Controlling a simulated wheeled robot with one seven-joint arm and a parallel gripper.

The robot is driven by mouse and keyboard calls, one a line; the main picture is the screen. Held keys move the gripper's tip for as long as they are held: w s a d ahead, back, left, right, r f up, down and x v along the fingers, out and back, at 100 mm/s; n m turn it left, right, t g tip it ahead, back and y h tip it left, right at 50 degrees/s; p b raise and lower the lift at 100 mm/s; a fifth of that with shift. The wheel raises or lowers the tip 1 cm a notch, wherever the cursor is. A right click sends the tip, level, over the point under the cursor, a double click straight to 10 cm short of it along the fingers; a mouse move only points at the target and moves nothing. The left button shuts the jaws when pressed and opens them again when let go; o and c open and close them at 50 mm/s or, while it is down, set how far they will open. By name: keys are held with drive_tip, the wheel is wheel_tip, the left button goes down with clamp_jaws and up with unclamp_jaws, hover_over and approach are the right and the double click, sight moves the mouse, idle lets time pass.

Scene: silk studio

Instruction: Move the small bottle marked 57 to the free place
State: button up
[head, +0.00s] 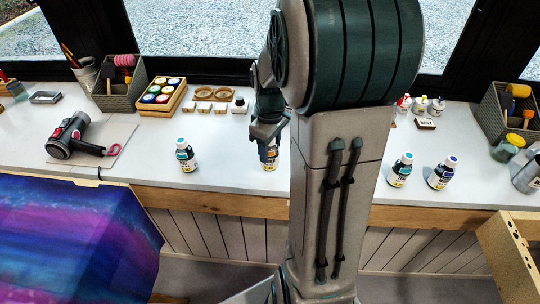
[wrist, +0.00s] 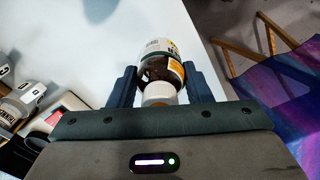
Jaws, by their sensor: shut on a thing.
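My gripper (head: 268,138) is over the counter and points down, shut on a small bottle (head: 268,160). The bottle stands upright on or just above the counter; I cannot tell which. In the wrist view, the same bottle (wrist: 160,68) sits between the two fingers, with its pale cap towards the camera and a white and orange label. Its number cannot be read.
The white counter (head: 225,165) is bare around the held bottle. Behind stand a paint-jar tray (head: 160,93), wooden rings (head: 212,94) and a basket (head: 122,90). A hair dryer (head: 80,138) lies left. Another basket (head: 508,115) stands right. My arm hides the counter's middle.

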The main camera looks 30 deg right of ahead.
sight(270, 155)
drive_tip(key=shift+f, duration=1.5)
drive_tip(key=shift+f, duration=0.2)
drive_tip(key=o, duration=1.1)
drive_tip(key=shift+c, duration=0.2)
